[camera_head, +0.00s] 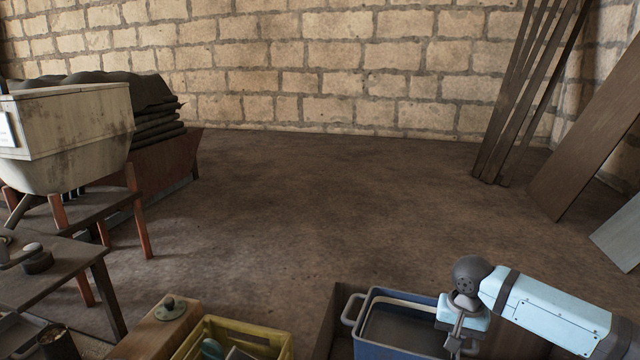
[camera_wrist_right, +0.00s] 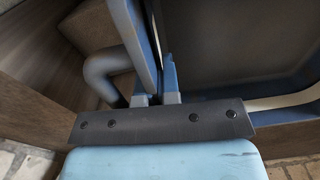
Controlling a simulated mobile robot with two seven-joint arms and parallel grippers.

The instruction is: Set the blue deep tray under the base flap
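The blue deep tray (camera_head: 400,327) is at the bottom of the head view, right of centre. It has a grey handle on its left end, a pale rim and a dark inside. It sits by a brown wooden box wall (camera_head: 343,308). My right gripper (camera_head: 458,338) is at the tray's right end. In the right wrist view, my right gripper's fingers (camera_wrist_right: 157,85) are close together with the tray's blue wall (camera_wrist_right: 137,40) between them, beside a curved handle (camera_wrist_right: 103,75). I cannot make out a base flap in either view. My left gripper is not in view.
A yellow crate (camera_head: 270,335) and a wooden block with a knob (camera_head: 158,328) stand left of the tray. A worn whitish tub (camera_head: 75,140) on a red-legged stand and a dark table (camera_head: 55,275) are at the left. Planks (camera_head: 525,90) lean at right. The middle floor is clear.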

